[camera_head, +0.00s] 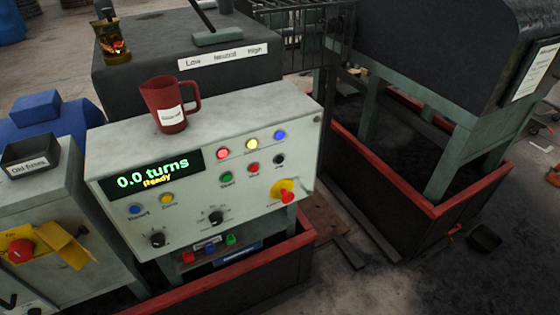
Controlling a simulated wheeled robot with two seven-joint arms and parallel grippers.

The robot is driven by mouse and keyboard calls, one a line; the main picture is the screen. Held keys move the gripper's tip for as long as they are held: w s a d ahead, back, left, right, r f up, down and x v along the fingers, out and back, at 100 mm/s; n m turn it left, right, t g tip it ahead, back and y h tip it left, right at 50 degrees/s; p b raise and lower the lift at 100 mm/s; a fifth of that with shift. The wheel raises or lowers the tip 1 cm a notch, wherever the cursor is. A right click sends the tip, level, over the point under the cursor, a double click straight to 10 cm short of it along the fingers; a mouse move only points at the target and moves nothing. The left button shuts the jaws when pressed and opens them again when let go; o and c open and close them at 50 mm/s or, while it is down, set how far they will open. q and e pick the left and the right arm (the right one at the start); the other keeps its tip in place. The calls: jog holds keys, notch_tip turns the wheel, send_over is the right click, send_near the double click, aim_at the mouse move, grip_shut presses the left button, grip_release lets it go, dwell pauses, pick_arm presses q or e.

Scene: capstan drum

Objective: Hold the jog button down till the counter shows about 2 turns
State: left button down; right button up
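The control panel (110,222) is the sloped pale front of a cabinet. Its counter display (153,174) reads "0.0 turns" with "Ready" beneath. A blue button (135,211) and a yellow button (167,199) sit below the display. To the right are a green button (227,177), a red button (253,168) and a black button (279,159). Their labels are too small to read surely, so I cannot tell which is the jog button. Neither of my grippers is in view, and nothing touches the panel.
A red mug (163,98) stands on the cabinet top. A red and yellow knob (285,191) and dark dials (216,217) sit low on the panel. A lever (217,37) is behind, labelled Low, Neutral, High. A second cabinet (60,205) stands left. Red-rimmed pits lie below and right.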

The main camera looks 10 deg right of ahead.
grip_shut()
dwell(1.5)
